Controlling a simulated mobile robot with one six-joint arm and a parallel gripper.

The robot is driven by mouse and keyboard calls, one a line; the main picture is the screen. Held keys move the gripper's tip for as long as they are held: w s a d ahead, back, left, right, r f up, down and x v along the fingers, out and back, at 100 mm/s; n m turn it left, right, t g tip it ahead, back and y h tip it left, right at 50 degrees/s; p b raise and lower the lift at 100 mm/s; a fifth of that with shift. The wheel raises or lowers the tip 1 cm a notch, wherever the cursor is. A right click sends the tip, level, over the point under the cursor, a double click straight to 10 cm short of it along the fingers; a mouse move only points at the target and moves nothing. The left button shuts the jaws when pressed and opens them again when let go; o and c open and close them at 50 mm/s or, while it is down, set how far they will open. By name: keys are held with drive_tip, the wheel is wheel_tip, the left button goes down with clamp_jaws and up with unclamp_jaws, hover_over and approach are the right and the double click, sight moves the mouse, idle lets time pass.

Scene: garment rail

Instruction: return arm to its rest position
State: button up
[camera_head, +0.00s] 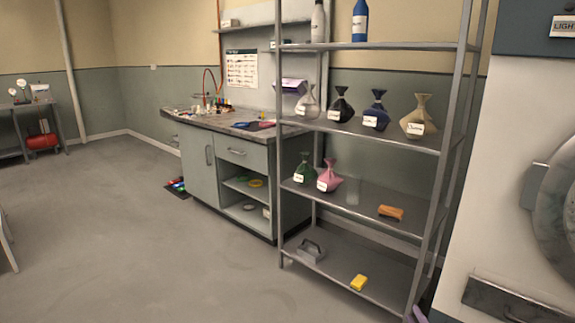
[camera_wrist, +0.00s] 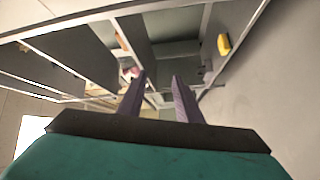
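My gripper (camera_wrist: 158,84) shows in the wrist view with its two purple-grey fingers apart and nothing between them. It points toward the metal shelf rack, which looks turned over in that view. A small purple shape (camera_head: 420,313) at the bottom edge of the head view, by the rack's right front post, may be part of my gripper; I cannot tell. The rest of my arm is out of the head view.
The metal rack (camera_head: 365,130) bears several labelled bags, an orange block (camera_head: 390,212) and, on its lowest shelf, a yellow block (camera_head: 358,283). A white machine (camera_head: 500,200) stands right. A cluttered counter (camera_head: 185,122) stands behind. The floor (camera_head: 130,240) at left is clear.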

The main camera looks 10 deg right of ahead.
drive_tip(key=w+a+m+g+p, duration=0.1)
drive_tip(key=w+a+p, duration=0.15)
drive_tip(key=a, duration=0.35)
drive_tip(key=w+a+g+y+p, duration=0.1)
drive_tip(key=w+a+p, duration=0.15)
drive_tip(key=a, duration=0.35)
drive_tip(key=w+a+m+g+p, duration=0.1)
drive_tip(key=w+a, duration=0.2)
drive_tip(key=a, duration=0.2)
drive_tip(key=s+a+f+m+g+p, duration=0.2)
drive_tip(key=s+a+f+g+p, duration=0.25)
drive_tip(key=a, duration=0.55)
drive_tip(key=s+a+f+m+g+p, duration=0.25)
drive_tip(key=s+a+p, duration=0.2)
drive_tip(key=a, duration=0.55)
drive_tip(key=s+a+m+g, duration=0.2)
drive_tip(key=s+g, duration=0.2)
drive_tip(key=s, duration=0.6)
drive_tip(key=s+a+m+g+y, duration=0.1)
drive_tip(key=s+g, duration=0.4)
drive_tip(key=s, duration=0.5)
drive_tip(key=s+a+m+g+y, duration=0.1)
drive_tip(key=s+a+m+g, duration=0.2)
drive_tip(key=s, duration=0.8)
drive_tip(key=shift+a+f+g+p, duration=0.3)
drive_tip(key=shift+a+f+g, duration=0.2)
drive_tip(key=shift+g, duration=0.4)
